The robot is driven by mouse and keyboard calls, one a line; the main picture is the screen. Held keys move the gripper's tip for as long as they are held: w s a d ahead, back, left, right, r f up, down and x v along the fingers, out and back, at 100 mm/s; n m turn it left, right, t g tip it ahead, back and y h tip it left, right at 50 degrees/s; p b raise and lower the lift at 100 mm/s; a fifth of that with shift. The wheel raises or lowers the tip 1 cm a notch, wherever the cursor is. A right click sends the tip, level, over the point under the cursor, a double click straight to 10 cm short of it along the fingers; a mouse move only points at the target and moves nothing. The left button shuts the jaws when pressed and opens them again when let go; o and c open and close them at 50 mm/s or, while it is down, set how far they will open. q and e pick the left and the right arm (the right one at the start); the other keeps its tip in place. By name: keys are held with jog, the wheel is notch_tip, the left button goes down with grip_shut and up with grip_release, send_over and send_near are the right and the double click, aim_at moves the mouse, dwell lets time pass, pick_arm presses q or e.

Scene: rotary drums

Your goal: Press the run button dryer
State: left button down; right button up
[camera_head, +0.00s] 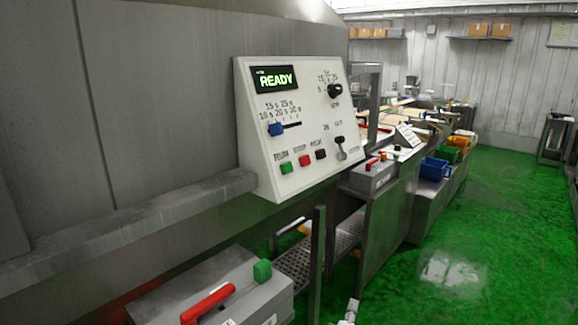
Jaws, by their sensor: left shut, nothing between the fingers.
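A white sloped control panel (312,120) is mounted on the large grey machine. Its display (275,79) reads READY in green. The green run button (286,168) is at the panel's lower left, beside a red stop button (305,160) and a black button (321,154). A blue slider (276,129), a black knob (335,90) and a small lever (341,143) are also on it. My left gripper (350,310) barely shows at the bottom edge, shut and empty, below and apart from the panel. My right gripper is not in view.
A grey box (262,297) with a red handle (208,302) and a green button (262,270) is at the lower left. A metal post (317,265) stands below the panel. Blue and other coloured bins (434,168) line the bench. The green floor (490,230) is clear at right.

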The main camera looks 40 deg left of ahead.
aim_at(286, 168)
pick_arm(q)
jog(key=a+r+n+g+y, duration=0.1)
jog(key=a+r+n+y, duration=0.2)
jog(key=r+n, duration=0.6)
jog(key=a+r+n+g+y+p, duration=0.1)
jog(key=a+r+n+y, duration=0.3)
jog(key=r+n, duration=0.5)
jog(key=w+a+r+n+g+y+p, duration=0.1)
jog(key=a+r+n+g+y, duration=0.2)
jog(key=r+n, duration=0.6)
notch_tip(286, 168, up, 12)
jog(key=shift+a+r+y, duration=0.1)
jog(key=shift+a+y, duration=0.5)
jog(key=shift+a, duration=0.15)
jog(key=a+f, duration=0.3)
jog(key=a, duration=0.5)
jog(key=shift+w+a+b, duration=0.15)
jog(key=shift+w+b, duration=0.15)
jog(key=shift+w, duration=0.1)
jog(key=shift+f, duration=0.1)
